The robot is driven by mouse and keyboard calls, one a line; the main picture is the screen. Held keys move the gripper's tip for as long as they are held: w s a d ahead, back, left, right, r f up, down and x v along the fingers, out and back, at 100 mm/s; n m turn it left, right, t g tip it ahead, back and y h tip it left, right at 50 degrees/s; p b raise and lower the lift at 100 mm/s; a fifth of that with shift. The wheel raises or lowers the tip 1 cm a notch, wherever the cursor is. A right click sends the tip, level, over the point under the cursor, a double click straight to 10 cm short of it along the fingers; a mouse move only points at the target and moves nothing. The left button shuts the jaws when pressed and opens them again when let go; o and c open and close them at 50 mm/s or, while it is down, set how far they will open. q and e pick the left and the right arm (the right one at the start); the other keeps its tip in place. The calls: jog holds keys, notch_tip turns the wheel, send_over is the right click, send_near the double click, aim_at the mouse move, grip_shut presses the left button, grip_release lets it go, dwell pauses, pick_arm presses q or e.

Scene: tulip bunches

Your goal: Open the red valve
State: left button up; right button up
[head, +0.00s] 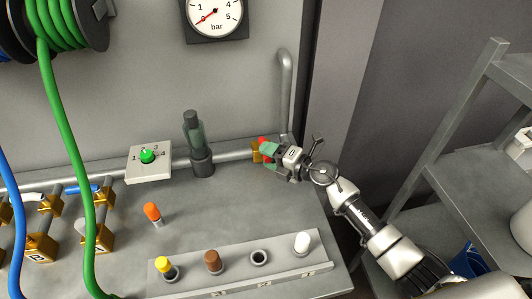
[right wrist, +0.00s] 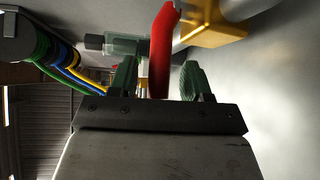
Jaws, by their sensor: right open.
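The red valve handle (right wrist: 162,50) hangs down from a brass valve body (right wrist: 212,28) in the right wrist view. In the head view a small part of the red handle (head: 263,141) shows beside the brass body (head: 257,155) on the grey pipe, partly hidden by my gripper. My right gripper (head: 268,150) is at the valve. In the right wrist view its two green fingers (right wrist: 156,82) are open, with the lower end of the red handle between or just beyond them. I cannot tell whether they touch it. My left gripper is not in view.
A pressure gauge (head: 215,14) hangs on the wall. A dial box (head: 149,161) and a dark green cylinder (head: 194,135) stand left of the valve. A rack (head: 240,268) with coloured plugs lies in front. Green hose (head: 66,120) hangs at left; grey shelves (head: 455,140) stand at right.

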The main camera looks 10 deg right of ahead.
jog(key=shift+w+a, duration=0.3)
jog(key=shift+a, duration=0.05)
grip_shut()
